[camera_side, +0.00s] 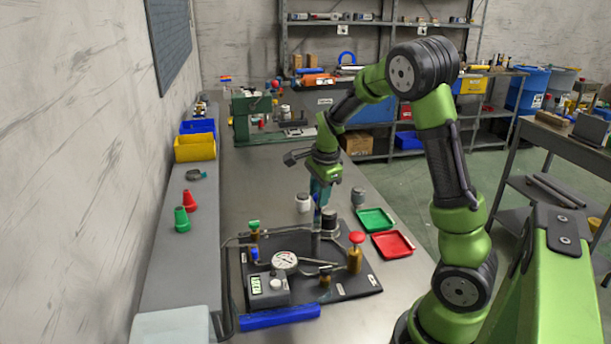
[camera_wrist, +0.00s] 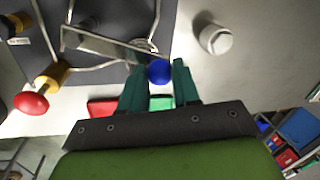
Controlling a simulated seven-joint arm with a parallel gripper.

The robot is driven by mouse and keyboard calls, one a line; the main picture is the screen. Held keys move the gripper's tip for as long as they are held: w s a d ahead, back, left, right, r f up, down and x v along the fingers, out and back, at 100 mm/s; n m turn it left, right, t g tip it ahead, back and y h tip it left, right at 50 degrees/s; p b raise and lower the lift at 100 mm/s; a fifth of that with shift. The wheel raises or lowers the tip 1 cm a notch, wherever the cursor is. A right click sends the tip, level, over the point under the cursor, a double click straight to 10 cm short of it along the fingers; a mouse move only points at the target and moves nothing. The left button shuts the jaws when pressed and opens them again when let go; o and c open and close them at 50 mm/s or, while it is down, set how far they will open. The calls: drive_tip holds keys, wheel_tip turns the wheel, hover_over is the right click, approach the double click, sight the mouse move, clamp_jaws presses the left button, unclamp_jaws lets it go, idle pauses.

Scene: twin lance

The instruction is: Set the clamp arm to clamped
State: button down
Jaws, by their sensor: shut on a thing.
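The clamp arm shows in the wrist view as a pale metal bar (camera_wrist: 100,45) that runs over the dark base plate (camera_side: 345,280) toward a blue ball knob (camera_wrist: 159,72). My gripper (camera_wrist: 158,80) has its teal fingers on either side of this blue knob and is shut on it. The fingers partly hide the knob there, and the arm's exact angle is hard to tell.
The plate carries a round gauge (camera_side: 285,262), a digital readout box (camera_side: 268,290), pipes and a red knob (camera_side: 357,238). A white jar (camera_side: 303,202) stands behind. Green (camera_side: 376,220) and red (camera_side: 392,244) trays lie to the right. A blue bar (camera_side: 280,317) lies in front.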

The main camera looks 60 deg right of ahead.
drive_tip(key=shift+s+d+m+g+h, duration=0.15)
drive_tip(key=shift+s+d+m, duration=0.05)
drive_tip(key=shift+s+m, duration=0.6)
drive_tip(key=shift+s+d+m+g+h, duration=0.15)
drive_tip(key=shift+s+m, duration=0.4)
drive_tip(key=shift+m, duration=0.45)
drive_tip(key=shift+s, duration=0.1)
drive_tip(key=c, duration=0.8)
unclamp_jaws()
drive_tip(key=shift+r, duration=0.1)
drive_tip(key=r, duration=0.5)
drive_tip(key=s+a+r, duration=0.1)
drive_tip(key=r, duration=0.5)
drive_tip(key=s+a+r, duration=0.1)
drive_tip(key=r, duration=0.4)
drive_tip(key=shift+a+r, duration=0.2)
